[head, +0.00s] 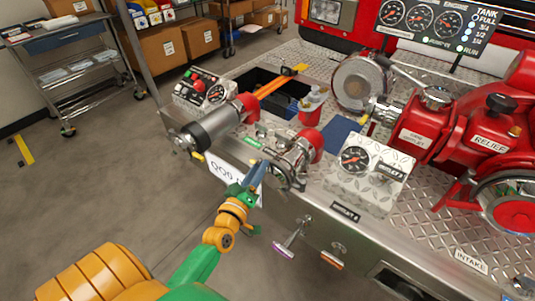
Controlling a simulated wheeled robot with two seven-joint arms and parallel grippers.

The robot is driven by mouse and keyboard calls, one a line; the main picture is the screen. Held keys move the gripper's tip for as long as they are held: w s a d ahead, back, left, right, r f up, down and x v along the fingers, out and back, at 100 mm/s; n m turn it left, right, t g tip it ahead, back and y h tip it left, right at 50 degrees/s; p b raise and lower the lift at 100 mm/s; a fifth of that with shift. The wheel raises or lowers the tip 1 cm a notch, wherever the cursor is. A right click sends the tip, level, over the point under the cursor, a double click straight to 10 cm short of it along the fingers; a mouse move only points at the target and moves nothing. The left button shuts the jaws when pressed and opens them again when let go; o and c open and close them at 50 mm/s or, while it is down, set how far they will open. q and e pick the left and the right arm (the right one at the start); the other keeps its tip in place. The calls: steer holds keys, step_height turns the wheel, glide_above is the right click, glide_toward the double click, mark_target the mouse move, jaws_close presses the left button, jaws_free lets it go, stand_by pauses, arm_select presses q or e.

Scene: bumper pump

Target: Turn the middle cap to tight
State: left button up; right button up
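My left gripper (255,176) reaches up from the bottom on a green and yellow arm. Its bluish fingers are just in front of the bumper's front edge, over the white plate (222,175). A metal capped fitting with a red body (311,144) sits just right of and beyond the fingertips. I cannot tell whether they touch it, nor the finger gap. A large round grey cap (358,82) stands farther back. Which one is the middle cap is not clear. My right gripper is not in view.
A gauge box (368,178) stands right of the fitting, and a red pump (475,135) fills the right. Pull handles (291,237) stick out below the bumper edge. An open bin (270,88) lies behind. The floor at left is clear, with a cart (68,60) beyond.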

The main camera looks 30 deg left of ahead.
arm_select(q)
steer(key=w, duration=0.2)
steer(key=w+a, duration=0.1)
steer(key=w, duration=0.2)
steer(key=shift+w, duration=0.35)
steer(key=shift+r, duration=0.1)
jaws_close()
stand_by(1.0)
